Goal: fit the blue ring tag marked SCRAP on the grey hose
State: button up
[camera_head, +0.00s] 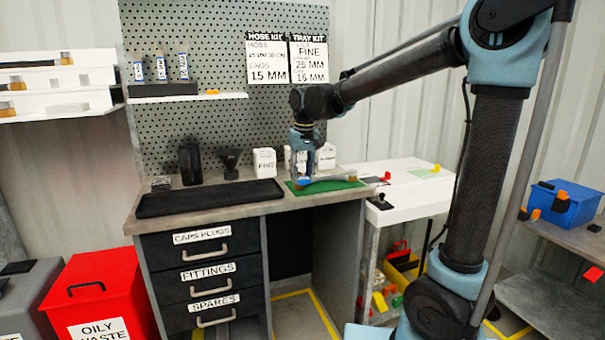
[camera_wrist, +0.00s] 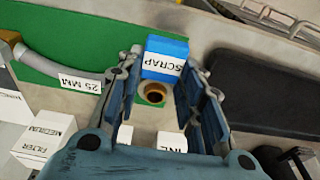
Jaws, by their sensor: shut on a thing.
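The blue tag with a white SCRAP label (camera_wrist: 165,60) sits between my fingertips (camera_wrist: 163,70) in the wrist view. My gripper is shut on it. In the head view my gripper (camera_head: 302,172) points down at the left part of the green mat (camera_head: 350,186), with the blue tag (camera_head: 303,182) low at its tips. The grey hose (camera_wrist: 62,62) with a 25 MM label lies along the mat, partly hidden behind a finger. A brass end (camera_wrist: 153,93) shows between the fingers, close to the tag. I cannot tell whether the tag is around the hose or only beside it.
A black tray (camera_head: 210,198) lies left of the mat on the workbench. White boxes (camera_head: 264,162) stand behind, one reading MEDIUM FILTER (camera_wrist: 45,137) in the wrist view. A white surface (camera_head: 410,185) with small coloured parts adjoins on the right.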

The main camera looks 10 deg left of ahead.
aim_at(304, 179)
jog(key=shift+f, duration=0.55)
jog(key=o, duration=1.2)
jog(key=shift+c, duration=0.2)
jog(key=shift+r, duration=0.1)
notch_tip(304, 179, up, 12)
jog(key=s, duration=0.1)
jog(key=shift+s+d+f, duration=0.2)
jog(key=shift+d, duration=0.25)
